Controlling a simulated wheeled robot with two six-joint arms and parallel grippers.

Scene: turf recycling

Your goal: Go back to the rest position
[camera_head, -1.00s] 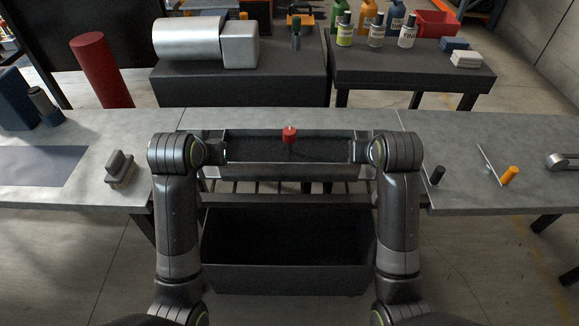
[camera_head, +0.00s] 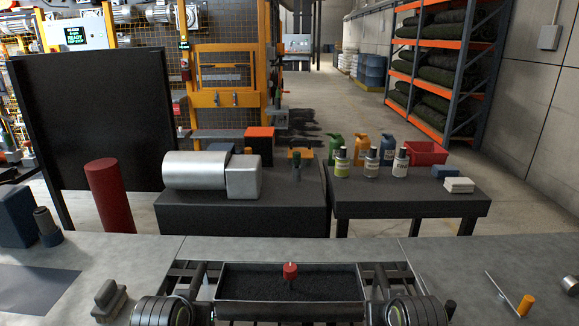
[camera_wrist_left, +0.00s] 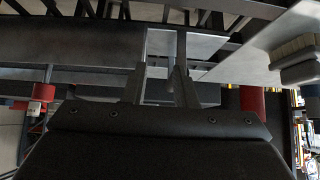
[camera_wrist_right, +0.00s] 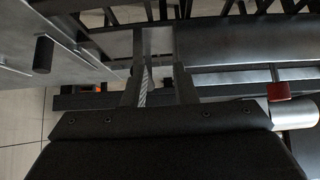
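My left gripper (camera_wrist_left: 162,50) is open, with nothing between its fingers in the left wrist view. My right gripper (camera_wrist_right: 157,50) is also open, its fingers apart, with no held object visible. In the head view my two arms are low at the bottom edge, on either side of a dark tray (camera_head: 290,312). The tray holds black granules, and a red-topped knob (camera_head: 290,270) stands up in its middle. The arms' lower parts are cut off by the frame.
Grey worktops lie left (camera_head: 40,255) and right (camera_head: 470,262) of the tray. A grey brush (camera_head: 108,297) is on the left; an orange-handled tool (camera_head: 525,304) and a black peg (camera_head: 450,309) are on the right. Dark tables with bottles (camera_head: 371,165) and a metal cylinder (camera_head: 195,172) stand behind.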

